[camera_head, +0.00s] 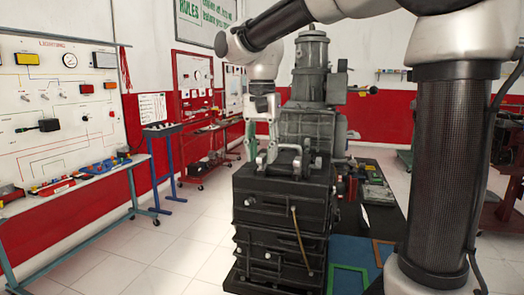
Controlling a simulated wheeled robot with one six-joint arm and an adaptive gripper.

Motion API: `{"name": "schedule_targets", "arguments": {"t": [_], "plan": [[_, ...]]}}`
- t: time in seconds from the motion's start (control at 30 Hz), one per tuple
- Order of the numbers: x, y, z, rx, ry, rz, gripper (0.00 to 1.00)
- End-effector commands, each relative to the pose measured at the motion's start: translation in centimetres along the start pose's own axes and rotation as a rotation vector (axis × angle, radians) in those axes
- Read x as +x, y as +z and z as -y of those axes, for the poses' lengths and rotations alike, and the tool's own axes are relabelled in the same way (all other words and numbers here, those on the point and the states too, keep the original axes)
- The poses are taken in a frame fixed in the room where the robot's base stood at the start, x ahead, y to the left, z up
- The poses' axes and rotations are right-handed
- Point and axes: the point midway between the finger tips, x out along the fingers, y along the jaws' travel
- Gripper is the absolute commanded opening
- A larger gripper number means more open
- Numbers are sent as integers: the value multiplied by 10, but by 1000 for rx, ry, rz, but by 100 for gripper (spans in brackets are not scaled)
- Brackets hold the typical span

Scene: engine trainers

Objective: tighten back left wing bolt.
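The dark engine trainer (275,200) stands upright in the middle of the head view, a stacked black block with a motor-like cylinder (311,65) rising behind it. My gripper (262,154) points down at the block's top left part, close to a raised handle-like fitting (288,150). Its pale fingers overlap the grey fittings there, so I cannot tell whether it touches them or is open or shut. The back left wing bolt cannot be made out; it is too small or hidden behind my gripper.
A white lighting panel (60,110) and a bench (75,185) stand at the left. A blue-legged stand (165,170) and red-framed panel (193,75) are farther back. White tiled floor (185,240) is clear left of the trainer. A thin yellowish hose (298,235) hangs on its front.

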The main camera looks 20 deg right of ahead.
Motion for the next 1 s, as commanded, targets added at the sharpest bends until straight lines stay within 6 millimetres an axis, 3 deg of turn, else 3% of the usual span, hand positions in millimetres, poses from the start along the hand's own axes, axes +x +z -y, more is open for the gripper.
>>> {"name": "schedule_targets", "arguments": {"t": [0.23, 0.37, 0.8, 1.0], "plan": [[0, 0, 0, -1, 1, 1, 36], [-11, 0, 1, -1, -1, -1, 36], [-101, 0, 0, -1, -2, -1, 36], [-118, 0, 0, -1, 0, 1, 36]]}}
